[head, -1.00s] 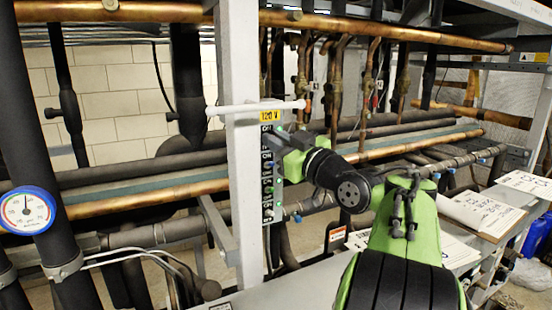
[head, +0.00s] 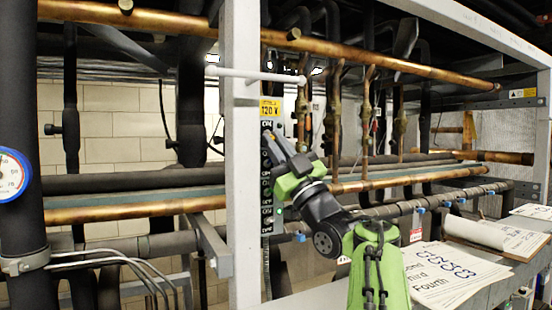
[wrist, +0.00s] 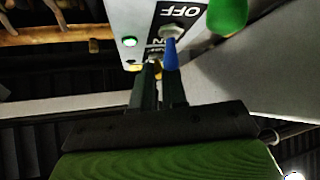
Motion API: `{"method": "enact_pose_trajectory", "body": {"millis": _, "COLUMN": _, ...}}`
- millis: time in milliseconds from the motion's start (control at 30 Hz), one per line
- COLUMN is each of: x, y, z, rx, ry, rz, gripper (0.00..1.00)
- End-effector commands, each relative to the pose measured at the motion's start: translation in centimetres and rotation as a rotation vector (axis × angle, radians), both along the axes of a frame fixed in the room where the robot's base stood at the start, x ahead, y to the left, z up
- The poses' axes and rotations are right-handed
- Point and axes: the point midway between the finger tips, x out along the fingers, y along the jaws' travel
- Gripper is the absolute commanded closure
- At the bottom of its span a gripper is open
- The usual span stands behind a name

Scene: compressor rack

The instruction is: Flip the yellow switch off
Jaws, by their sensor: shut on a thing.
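The yellow switch (wrist: 156,66) shows only as a small yellow bit between my fingertips in the wrist view; the fingers hide most of it. My gripper (wrist: 160,76) is shut on it at the switch panel (wrist: 136,18). A blue switch (wrist: 171,54) is right beside the right fingertip, and it cannot be told whether they touch. An "OFF" label (wrist: 180,11) is printed near the blue switch. In the head view, my gripper (head: 269,146) is at the upper part of the narrow panel (head: 266,222), just below the yellow "120 V" label (head: 270,109).
A large green switch (wrist: 228,14) is near the fingers, up and right in the wrist view. A grey post (head: 242,200) stands left of the panel, with a white rod (head: 250,74) across it. Copper pipes (head: 400,180) run behind. Papers (head: 450,275) lie at the right.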

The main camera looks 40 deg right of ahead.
Motion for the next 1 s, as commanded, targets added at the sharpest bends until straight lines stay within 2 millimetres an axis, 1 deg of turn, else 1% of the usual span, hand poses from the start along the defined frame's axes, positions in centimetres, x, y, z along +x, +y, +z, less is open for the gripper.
{"method": "enact_pose_trajectory", "body": {"millis": 33, "x": 0.17, "y": -0.1, "z": -0.44, "rx": 0.002, "ry": -0.002, "rz": 0.002, "gripper": 1.0}}
{"method": "enact_pose_trajectory", "body": {"millis": 533, "x": 0.18, "y": -0.13, "z": -0.2, "rx": -0.003, "ry": -0.02, "rz": 0.001, "gripper": 1.0}}
{"method": "enact_pose_trajectory", "body": {"millis": 567, "x": 0.18, "y": -0.13, "z": -0.19, "rx": -0.003, "ry": -0.02, "rz": 0.001, "gripper": 0.85}}
{"method": "enact_pose_trajectory", "body": {"millis": 700, "x": 0.15, "y": -0.1, "z": -0.14, "rx": -0.004, "ry": -0.021, "rz": 0.001, "gripper": 0.63}}
{"method": "enact_pose_trajectory", "body": {"millis": 1000, "x": -0.02, "y": -0.08, "z": -0.26, "rx": -0.006, "ry": -0.023, "rz": 0.0, "gripper": 0.63}}
